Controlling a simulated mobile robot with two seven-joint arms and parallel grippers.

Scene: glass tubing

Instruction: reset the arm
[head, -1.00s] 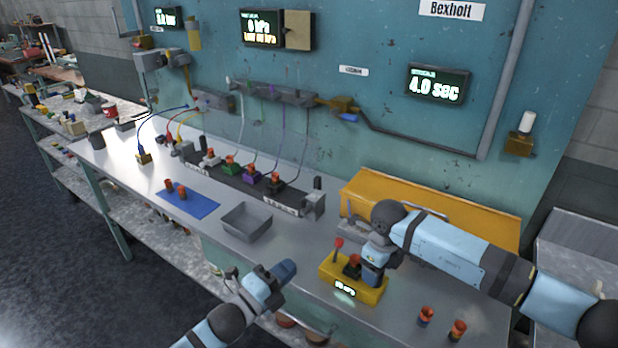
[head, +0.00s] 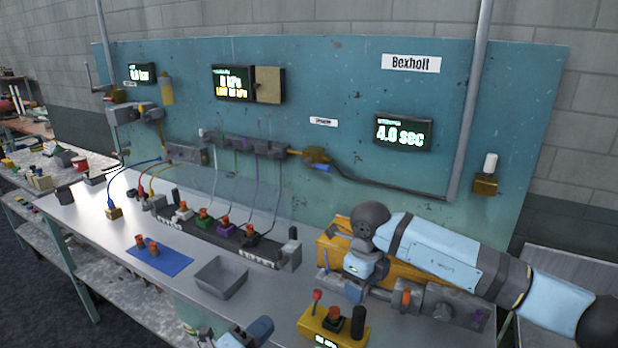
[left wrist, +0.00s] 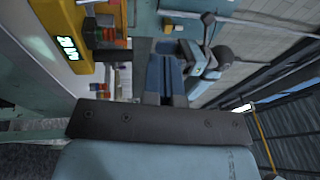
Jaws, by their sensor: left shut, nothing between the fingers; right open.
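My left gripper (head: 262,328) is at the bottom edge of the head view, in front of the bench and left of the yellow control box (head: 312,326). Its blue fingers are closed together and empty in the left wrist view (left wrist: 165,78). My right arm reaches in from the right and bends down at a dark elbow. My right gripper (head: 355,291) is small and partly hard to make out, just behind the yellow box; it is open, with nothing seen in it. The yellow box carries a red-tipped lever, a red button and a black cylinder. It also shows in the left wrist view (left wrist: 62,30).
A grey tray (head: 221,278) and a blue mat (head: 172,262) with orange-red pieces lie on the bench. Behind them is a dark rack (head: 200,233) with several coloured valves. A grey fixture (head: 440,302) lies beneath my right arm. Bare bench shows around the tray.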

